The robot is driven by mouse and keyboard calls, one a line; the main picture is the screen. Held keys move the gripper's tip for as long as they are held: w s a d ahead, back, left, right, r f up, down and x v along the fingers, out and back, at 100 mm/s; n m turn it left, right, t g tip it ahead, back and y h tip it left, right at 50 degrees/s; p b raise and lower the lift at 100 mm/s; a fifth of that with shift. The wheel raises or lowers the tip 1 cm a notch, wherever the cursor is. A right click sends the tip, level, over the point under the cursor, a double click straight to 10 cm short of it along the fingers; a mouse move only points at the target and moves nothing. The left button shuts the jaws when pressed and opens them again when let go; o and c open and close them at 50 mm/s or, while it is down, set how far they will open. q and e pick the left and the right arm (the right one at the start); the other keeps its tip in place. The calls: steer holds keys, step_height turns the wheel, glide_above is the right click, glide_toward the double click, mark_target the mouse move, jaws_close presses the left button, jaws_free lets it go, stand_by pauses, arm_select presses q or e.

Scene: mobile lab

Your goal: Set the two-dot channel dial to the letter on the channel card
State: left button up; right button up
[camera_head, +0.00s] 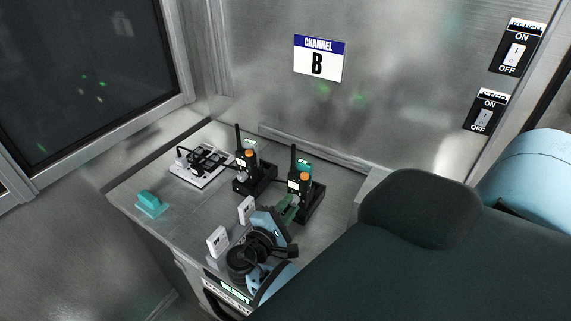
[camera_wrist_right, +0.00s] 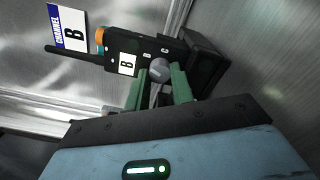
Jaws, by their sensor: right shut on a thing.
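The channel card (camera_head: 318,58) on the wall shows a black letter B under a blue CHANNEL band; it also shows in the wrist view (camera_wrist_right: 69,28). Two black radios stand in holders on the counter, a left one (camera_head: 242,158) and a right one (camera_head: 293,177). My right gripper (camera_head: 288,208) is at the right radio. In the wrist view my right gripper (camera_wrist_right: 161,78) is shut on a grey dial (camera_wrist_right: 158,67) on the radio's face. A white label beside the dial reads B. I cannot make out the dial's dots or pointer. My left gripper is not in view.
A white panel with black parts (camera_head: 187,175) lies at the counter's back left. A teal block (camera_head: 150,201) sits at the left edge. Two white switch plates (camera_head: 217,241) stand near the front. Two ON/OFF switches (camera_head: 515,54) are on the right wall.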

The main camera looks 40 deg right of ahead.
steer(key=shift+m, duration=0.6)
steer(key=o, duration=0.7)
